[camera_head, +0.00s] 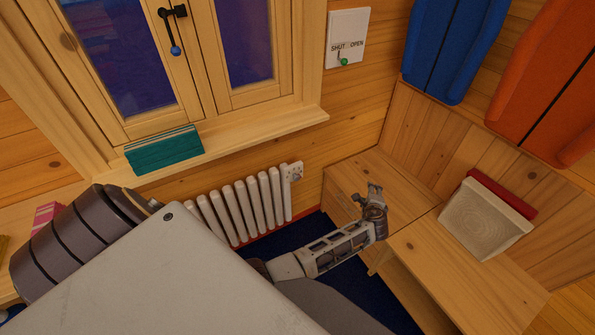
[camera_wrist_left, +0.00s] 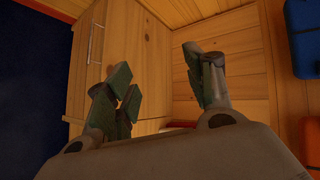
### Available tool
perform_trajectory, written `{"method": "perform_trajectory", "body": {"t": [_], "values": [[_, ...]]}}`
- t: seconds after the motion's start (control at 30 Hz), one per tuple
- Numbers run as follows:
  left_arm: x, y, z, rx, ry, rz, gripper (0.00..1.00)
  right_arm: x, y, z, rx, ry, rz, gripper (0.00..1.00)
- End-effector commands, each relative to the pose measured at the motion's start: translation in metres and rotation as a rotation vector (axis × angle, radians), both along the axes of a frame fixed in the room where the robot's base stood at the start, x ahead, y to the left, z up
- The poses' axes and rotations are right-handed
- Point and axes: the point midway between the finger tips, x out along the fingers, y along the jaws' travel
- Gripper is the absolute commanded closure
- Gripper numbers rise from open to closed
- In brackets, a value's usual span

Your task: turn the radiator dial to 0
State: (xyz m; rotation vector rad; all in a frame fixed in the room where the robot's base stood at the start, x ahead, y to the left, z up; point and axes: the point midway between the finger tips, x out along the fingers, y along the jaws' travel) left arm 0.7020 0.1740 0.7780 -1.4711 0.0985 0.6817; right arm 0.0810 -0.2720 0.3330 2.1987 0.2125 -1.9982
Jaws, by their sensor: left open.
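The white ribbed radiator (camera_head: 240,208) stands against the log wall below the window. A small pale dial (camera_head: 294,172) sits at its upper right end; its marks are too small to read. My left gripper (camera_head: 374,190) is to the right of the dial and apart from it, over the corner bench. In the left wrist view my left gripper (camera_wrist_left: 157,72) is open, with nothing between its fingers. The dial and radiator do not show in that view. My right gripper is not in view.
A wooden bench (camera_head: 420,255) fills the right corner, with a pale block and a red item (camera_head: 500,195) on it. A teal book (camera_head: 163,150) lies on the window sill. A SHUT/OPEN switch plate (camera_head: 347,38) hangs above. Blue floor lies between radiator and bench.

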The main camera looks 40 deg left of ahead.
Motion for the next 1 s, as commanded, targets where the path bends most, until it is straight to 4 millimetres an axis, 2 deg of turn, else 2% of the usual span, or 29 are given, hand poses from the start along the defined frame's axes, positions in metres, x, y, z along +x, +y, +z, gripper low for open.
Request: {"method": "perform_trajectory", "body": {"t": [0.03,0.2,0.5,0.7,1.0], "values": [[0.000,0.006,0.015,0.078,0.000,0.006,0.47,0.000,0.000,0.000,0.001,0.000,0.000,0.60],[-0.006,0.032,0.066,0.369,0.027,0.054,0.47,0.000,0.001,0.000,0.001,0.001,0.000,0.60],[-0.036,0.075,0.137,0.797,0.169,0.201,0.47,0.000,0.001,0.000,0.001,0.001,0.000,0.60],[-0.062,0.095,0.161,1.011,0.336,0.292,0.47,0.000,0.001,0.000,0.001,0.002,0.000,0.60],[-0.086,0.108,0.167,1.156,0.560,0.331,0.47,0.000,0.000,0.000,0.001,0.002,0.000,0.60]]}}
